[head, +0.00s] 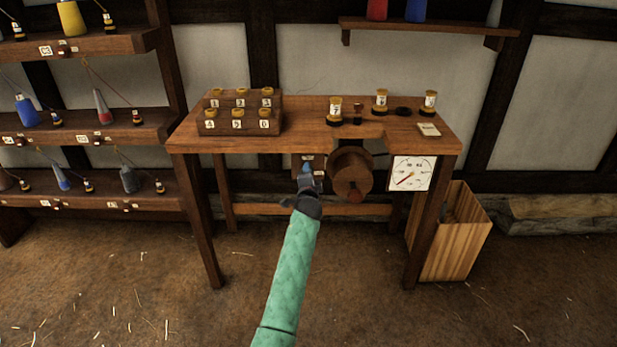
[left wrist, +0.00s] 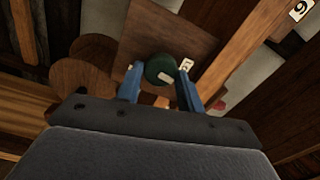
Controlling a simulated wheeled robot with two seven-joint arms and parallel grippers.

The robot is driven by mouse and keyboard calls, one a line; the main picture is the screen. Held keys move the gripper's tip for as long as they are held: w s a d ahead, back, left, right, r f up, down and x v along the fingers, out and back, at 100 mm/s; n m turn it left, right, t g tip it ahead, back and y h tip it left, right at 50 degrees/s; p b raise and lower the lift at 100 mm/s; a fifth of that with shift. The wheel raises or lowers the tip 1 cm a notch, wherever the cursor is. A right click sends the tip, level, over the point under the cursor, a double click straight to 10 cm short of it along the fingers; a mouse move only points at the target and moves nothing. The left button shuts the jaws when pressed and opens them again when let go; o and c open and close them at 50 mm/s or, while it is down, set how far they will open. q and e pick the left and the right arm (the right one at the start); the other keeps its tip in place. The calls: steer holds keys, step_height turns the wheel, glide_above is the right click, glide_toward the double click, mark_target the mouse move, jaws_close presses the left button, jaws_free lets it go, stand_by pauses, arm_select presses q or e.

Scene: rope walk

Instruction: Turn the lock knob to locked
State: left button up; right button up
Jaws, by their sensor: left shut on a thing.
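The lock knob (left wrist: 157,66) is a dark green round knob with a pale mark, on a brown wooden plate (left wrist: 150,30). My left gripper (head: 307,167) is under the front edge of the table, left of a round wooden drum (head: 351,172). In the left wrist view, its blue fingers (left wrist: 159,88) are on either side of the knob, shut on it. A small white label (left wrist: 186,64) sits beside the knob, partly behind a finger. In the head view the gripper hides the knob. I cannot read which way the knob is set. My right gripper is not in view.
The wooden table (head: 300,131) bears a block of numbered pegs (head: 240,113), several spools and a card (head: 429,129). A dial (head: 411,173) hangs at its front right. A wooden bin (head: 462,240) stands at right. Shelves of cones (head: 85,132) stand at left.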

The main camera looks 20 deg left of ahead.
arm_select(q)
steer(key=shift+n, duration=0.8)
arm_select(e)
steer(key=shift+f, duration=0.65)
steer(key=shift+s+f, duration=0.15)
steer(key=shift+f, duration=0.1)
arm_select(q)
steer(key=o, duration=1)
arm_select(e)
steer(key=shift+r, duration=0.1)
arm_select(q)
steer(key=shift+s, duration=0.15)
steer(key=v, duration=0.7)
steer(key=shift+s+d, duration=0.1)
steer(key=shift+s, duration=0.2)
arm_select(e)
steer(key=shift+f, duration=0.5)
